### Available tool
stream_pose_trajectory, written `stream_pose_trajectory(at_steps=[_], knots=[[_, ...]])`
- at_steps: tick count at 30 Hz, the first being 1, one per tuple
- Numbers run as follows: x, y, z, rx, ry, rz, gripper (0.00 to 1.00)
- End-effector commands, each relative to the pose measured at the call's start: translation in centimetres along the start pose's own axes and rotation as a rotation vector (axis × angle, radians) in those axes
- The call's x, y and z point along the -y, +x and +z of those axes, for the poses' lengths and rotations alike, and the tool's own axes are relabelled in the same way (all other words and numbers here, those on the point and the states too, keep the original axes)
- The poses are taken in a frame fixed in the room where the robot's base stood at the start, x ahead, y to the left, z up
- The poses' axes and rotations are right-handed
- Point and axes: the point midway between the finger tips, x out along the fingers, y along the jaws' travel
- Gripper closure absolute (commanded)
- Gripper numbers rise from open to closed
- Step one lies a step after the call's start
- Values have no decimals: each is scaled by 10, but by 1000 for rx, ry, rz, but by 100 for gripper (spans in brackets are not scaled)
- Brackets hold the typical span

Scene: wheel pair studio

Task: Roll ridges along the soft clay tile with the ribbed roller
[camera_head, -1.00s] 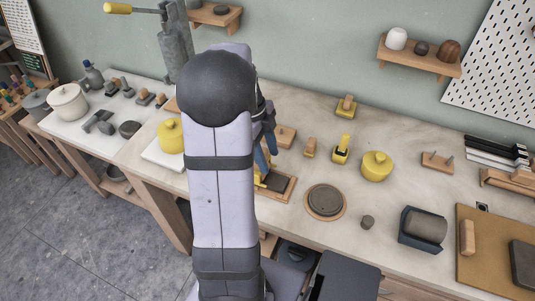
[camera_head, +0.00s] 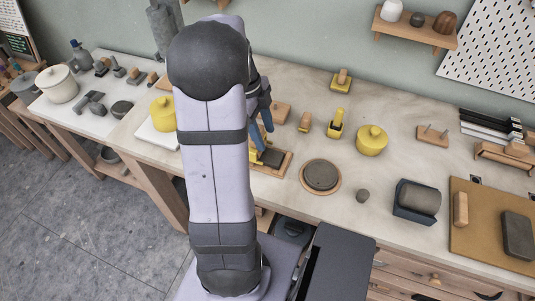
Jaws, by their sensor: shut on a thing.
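A dark grey tile (camera_head: 271,157) lies on a wooden board (camera_head: 284,167) in the middle of the bench, just right of my arm. It looks like the clay tile; its left part is hidden behind my arm. My gripper (camera_head: 264,131), with blue fingers, points down over the back of the tile. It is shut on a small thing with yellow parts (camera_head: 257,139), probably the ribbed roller. My arm hides most of it. I cannot tell its ribs or whether it touches the tile.
Further right are a grey cylinder in a dark cradle (camera_head: 415,216) and a tan board (camera_head: 480,252). Bare bench lies between them.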

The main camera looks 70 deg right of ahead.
Motion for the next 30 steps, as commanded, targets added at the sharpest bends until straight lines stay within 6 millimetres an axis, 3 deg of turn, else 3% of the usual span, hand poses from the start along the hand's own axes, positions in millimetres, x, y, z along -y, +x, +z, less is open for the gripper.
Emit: stream_pose_trajectory(at_steps=[13, 30], knots=[[0, 10, -36, -2, 1, 1, 85], [0, 11, -42, -1, 0, 2, 85]])
